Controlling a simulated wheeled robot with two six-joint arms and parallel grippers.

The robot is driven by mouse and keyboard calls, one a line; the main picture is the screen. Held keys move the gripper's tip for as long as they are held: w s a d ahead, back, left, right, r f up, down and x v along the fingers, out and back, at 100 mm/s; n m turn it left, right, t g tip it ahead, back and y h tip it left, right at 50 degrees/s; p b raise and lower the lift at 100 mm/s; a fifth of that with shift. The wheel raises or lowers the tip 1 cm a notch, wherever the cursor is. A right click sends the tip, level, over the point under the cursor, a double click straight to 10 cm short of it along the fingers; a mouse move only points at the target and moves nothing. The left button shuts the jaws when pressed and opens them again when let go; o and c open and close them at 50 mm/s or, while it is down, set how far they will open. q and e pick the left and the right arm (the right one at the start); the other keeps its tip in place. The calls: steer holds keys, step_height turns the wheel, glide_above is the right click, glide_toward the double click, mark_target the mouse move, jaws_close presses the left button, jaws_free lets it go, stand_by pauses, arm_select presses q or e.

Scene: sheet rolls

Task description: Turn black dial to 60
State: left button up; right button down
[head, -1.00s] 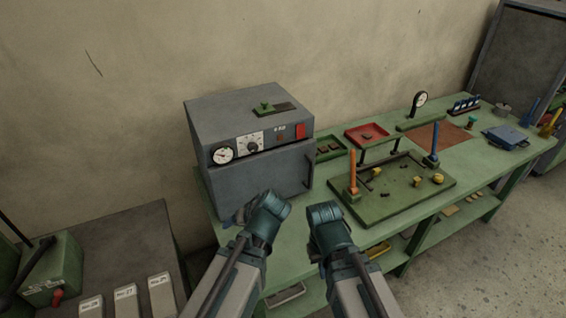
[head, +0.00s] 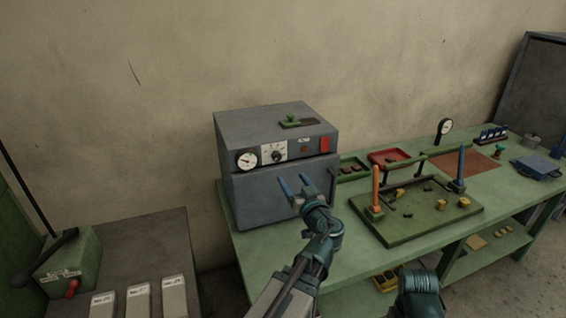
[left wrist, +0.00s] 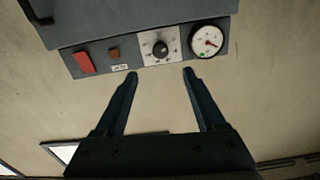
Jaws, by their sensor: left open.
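The black dial (head: 279,154) sits on a white scale plate on the front panel of a grey oven-like box (head: 262,196). In the left wrist view the black dial (left wrist: 160,49) is in the upper middle; its scale figures are too small to read. My left gripper (head: 291,177) is open and empty in front of the box, a little below the dial in the head view. In the left wrist view its fingertips (left wrist: 160,72) stand apart, one to each side below the dial, not touching it. My right wrist shows at the bottom of the head view; its fingers are hidden.
A round white gauge (head: 247,160) sits left of the dial and a red switch (head: 324,144) right of it. A green tray (head: 405,232) with an orange post and a blue post stands right on the green bench (head: 262,262). A lever box (head: 70,262) is at far left.

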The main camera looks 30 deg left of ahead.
mark_target(278, 159)
arm_select(q)
steer(key=x, duration=1.2)
steer(key=shift+a, duration=0.15)
jaws_close()
